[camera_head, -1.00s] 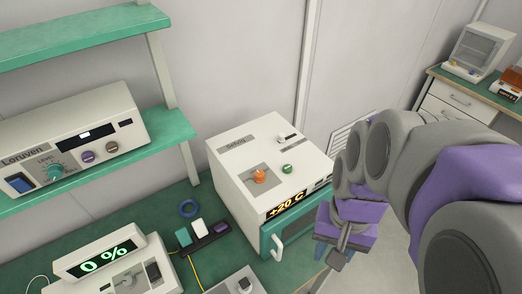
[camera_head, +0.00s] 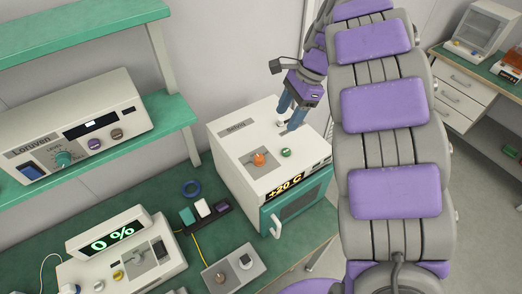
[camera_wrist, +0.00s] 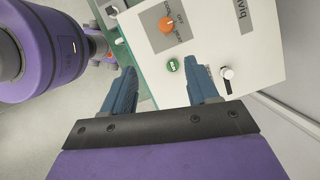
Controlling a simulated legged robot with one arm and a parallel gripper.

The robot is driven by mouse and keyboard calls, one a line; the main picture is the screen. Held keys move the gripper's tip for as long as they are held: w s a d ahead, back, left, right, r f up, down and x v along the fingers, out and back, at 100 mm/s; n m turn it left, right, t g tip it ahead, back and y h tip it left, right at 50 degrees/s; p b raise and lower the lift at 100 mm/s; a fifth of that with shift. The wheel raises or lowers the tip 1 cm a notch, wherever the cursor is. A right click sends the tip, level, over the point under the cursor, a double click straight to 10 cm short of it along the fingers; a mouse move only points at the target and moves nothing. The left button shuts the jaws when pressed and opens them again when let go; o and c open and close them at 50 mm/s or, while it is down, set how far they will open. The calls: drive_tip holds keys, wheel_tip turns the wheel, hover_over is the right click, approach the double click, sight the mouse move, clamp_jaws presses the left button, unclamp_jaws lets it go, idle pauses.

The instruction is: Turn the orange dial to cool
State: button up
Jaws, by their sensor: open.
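The orange dial (camera_head: 259,159) sits on a grey plate on top of the white oven-like box (camera_head: 226,141), whose display reads +20 C. In the wrist view the orange dial (camera_wrist: 167,25) is near the top, beyond my fingertips, with small lettering around it that I cannot read surely. My gripper (camera_head: 290,112) is above the far right part of the box top, apart from the dial. In the wrist view my gripper (camera_wrist: 166,80) has its two blue fingers spread with nothing between them.
A green knob (camera_head: 285,152) is right of the dial. Green shelves (camera_head: 177,122) with a Loruven unit (camera_head: 75,126) stand left.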

sight(259, 157)
drive_tip(key=x, duration=0.6)
drive_tip(key=w+b+x, duration=0.1)
drive_tip(key=x, duration=0.4)
drive_tip(key=a+b+x, duration=0.1)
drive_tip(key=x, duration=0.5)
drive_tip(key=shift+w+a+f, duration=0.1)
drive_tip(key=shift+a+f, duration=0.05)
drive_tip(key=shift+a, duration=0.1)
drive_tip(key=c, duration=1)
